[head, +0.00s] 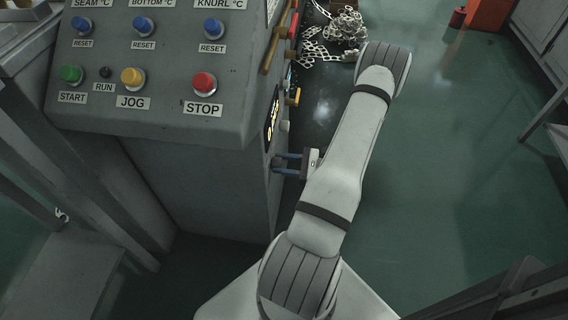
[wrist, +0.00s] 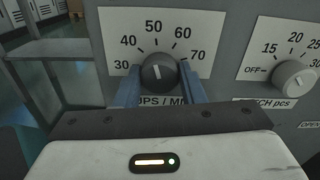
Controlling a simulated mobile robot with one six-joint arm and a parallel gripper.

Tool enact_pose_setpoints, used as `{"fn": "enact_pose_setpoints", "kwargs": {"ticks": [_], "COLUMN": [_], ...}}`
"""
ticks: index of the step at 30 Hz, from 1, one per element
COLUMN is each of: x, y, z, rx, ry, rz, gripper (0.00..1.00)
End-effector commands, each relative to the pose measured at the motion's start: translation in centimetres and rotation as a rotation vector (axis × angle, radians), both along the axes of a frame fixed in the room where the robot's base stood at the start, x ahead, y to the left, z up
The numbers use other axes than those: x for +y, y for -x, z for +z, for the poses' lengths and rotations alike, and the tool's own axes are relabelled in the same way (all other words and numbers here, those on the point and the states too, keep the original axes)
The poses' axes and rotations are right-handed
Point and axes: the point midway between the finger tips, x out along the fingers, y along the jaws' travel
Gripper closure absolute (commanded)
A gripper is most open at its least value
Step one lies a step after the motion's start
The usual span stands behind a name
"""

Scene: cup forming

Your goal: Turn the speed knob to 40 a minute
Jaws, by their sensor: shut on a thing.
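The dark round speed knob (wrist: 158,73) sits on a white dial plate (wrist: 197,29) marked 30, 40, 50, 60 and 70. Its short white pointer mark points almost straight up, near the 50. The label under the knob is partly hidden by my gripper. My gripper (wrist: 159,82) has its two blue fingers on either side of the knob, shut on it. In the head view my gripper (head: 276,163) reaches left to the side face of the grey machine, and the knob cannot be made out there.
A second, pale knob (wrist: 294,75) with an OFF mark and numbers 15 to 30 is to the right. On the machine's front panel are a red STOP button (head: 204,84), a yellow JOG button (head: 133,77) and a green START button (head: 72,73). Scrap strips (head: 335,38) lie beyond my arm.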

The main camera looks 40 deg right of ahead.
Motion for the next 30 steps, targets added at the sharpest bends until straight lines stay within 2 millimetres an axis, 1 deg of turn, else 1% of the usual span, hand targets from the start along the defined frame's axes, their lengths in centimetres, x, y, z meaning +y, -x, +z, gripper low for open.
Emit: {"fn": "enact_pose_setpoints", "kwargs": {"ticks": [18, 24, 30], "x": [0.05, 0.05, 0.05], "y": [-0.05, -0.05, -0.06], "z": [-0.12, -0.05, 0.01], "rx": [-0.287, -0.34, -0.362], "ry": [0.335, 0.396, 0.423], "rz": [-0.001, 0.0, 0.0], "gripper": [0.87, 0.87, 0.87]}}
